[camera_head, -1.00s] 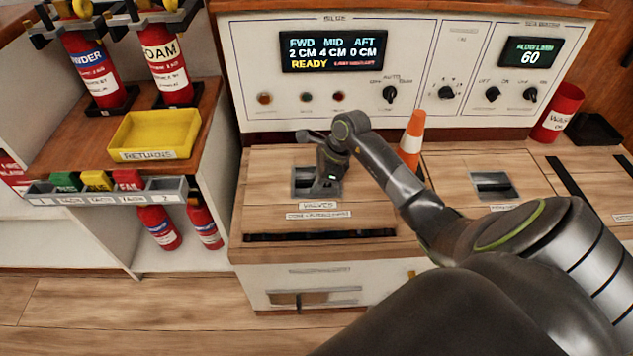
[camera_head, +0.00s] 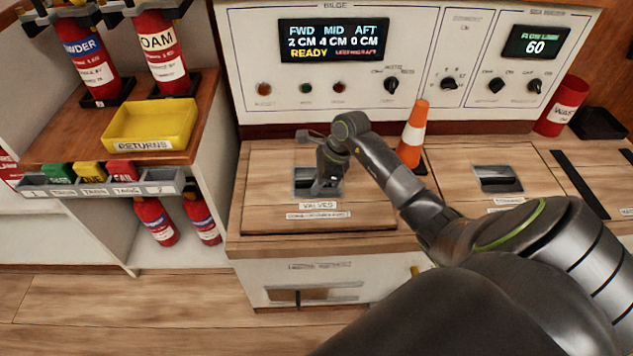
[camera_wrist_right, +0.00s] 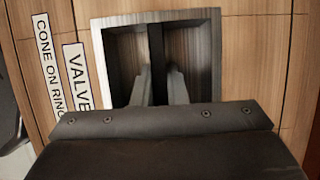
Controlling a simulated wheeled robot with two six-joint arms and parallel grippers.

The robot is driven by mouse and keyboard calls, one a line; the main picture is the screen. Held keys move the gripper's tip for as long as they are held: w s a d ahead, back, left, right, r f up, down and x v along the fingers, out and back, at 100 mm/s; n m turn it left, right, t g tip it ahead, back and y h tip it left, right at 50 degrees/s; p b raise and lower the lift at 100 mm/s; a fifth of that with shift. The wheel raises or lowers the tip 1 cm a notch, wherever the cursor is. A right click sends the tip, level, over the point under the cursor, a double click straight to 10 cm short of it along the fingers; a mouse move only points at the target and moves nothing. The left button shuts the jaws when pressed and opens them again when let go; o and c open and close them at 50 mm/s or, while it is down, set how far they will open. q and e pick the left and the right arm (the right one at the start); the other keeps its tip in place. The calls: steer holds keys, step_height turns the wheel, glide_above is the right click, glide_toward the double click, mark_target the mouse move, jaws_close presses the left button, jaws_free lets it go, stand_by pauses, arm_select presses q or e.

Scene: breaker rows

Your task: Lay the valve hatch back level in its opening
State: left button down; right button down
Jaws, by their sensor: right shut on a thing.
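The valve hatch (camera_head: 265,195) is a wooden panel labelled VALVES on the counter top. A grey recessed pull (camera_head: 303,181) is set in it, with a dark bar (camera_wrist_right: 156,50) across the recess in the right wrist view. My right gripper (camera_head: 322,186) reaches down into the recess. Its fingers (camera_wrist_right: 158,85) are shut on the bar, one on each side. The hatch's front edge (camera_head: 320,232) shows as a thin dark line near the counter's front edge. I cannot tell whether the hatch lies fully level. My left gripper is out of view.
A second recessed pull (camera_head: 497,180) lies further right. The bilge panel (camera_head: 420,60) rises behind. A yellow returns tray (camera_head: 152,127) sits on the shelf at left.

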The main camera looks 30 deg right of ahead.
steer(key=shift+w+f+b, duration=0.1)
steer(key=shift+f+b, duration=0.55)
steer(key=shift+f, duration=0.1)
steer(key=c, duration=1.4)
jaws_free()
steer(key=shift+r, duration=0.1)
steer(key=shift+o, duration=0.2)
steer(key=shift+s, duration=0.2)
steer(key=p+v, duration=0.5)
steer(key=v, duration=1.2)
